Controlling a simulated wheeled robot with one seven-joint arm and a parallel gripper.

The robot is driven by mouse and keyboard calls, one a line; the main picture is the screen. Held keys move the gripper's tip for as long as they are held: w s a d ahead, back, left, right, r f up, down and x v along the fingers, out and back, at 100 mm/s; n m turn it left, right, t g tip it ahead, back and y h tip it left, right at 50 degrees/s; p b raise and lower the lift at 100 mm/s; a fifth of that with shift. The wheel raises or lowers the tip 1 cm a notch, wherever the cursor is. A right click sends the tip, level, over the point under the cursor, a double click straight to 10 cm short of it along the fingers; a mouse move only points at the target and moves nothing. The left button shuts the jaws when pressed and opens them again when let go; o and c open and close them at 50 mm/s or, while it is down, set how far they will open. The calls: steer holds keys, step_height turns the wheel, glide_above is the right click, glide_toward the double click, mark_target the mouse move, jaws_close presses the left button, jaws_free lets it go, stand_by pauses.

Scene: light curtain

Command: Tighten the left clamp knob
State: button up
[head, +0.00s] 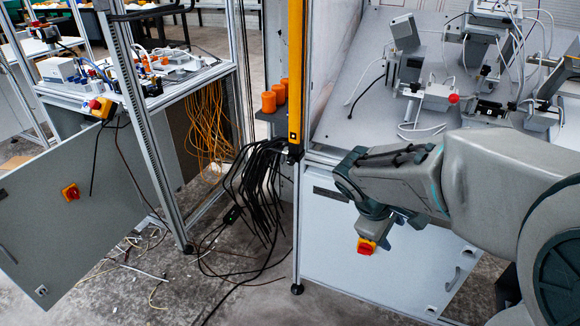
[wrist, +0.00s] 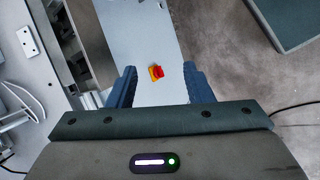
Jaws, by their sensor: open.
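I cannot pick out a left clamp knob for certain in either view. The yellow light curtain bar (head: 295,80) stands upright on a metal post in the middle of the head view. Its lower end is near black cables. My gripper (head: 390,218) is right of the bar's lower end, in front of the white cabinet, pointing down. In the wrist view my gripper (wrist: 158,72) has its two blue fingers spread apart with nothing held. A red and yellow rotary switch (wrist: 156,72) shows between the fingers, beyond them. It also shows in the head view (head: 366,246), below the gripper.
Orange cylinders (head: 273,98) stand on a small shelf left of the bar. Black cables (head: 262,185) hang beneath it. A slanted panel with devices and a red knob (head: 453,98) is at the right. A grey cabinet (head: 90,200) stands left. Loose wires lie on the floor.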

steer(key=w+a+f+n+t+h+b, duration=0.25)
steer(key=w+f+n, duration=0.2)
steer(key=w, duration=0.25)
steer(key=n+t+y+b, duration=0.2)
steer(key=n+t+b, duration=0.4)
steer(key=n+t, duration=0.9)
glide_toward(290, 162)
steer(key=w+r+n+g, duration=0.1)
steer(key=w, duration=0.1)
steer(key=w+d+n+g, duration=0.1)
steer(key=w, duration=0.2)
steer(key=w+d+r+n+g, duration=0.1)
steer(key=w, duration=0.1)
steer(key=shift+w+d+r, duration=0.1)
steer(key=shift+w+r, duration=0.2)
steer(key=shift+r, duration=0.05)
steer(key=shift+b, duration=0.3)
steer(key=c, duration=1)
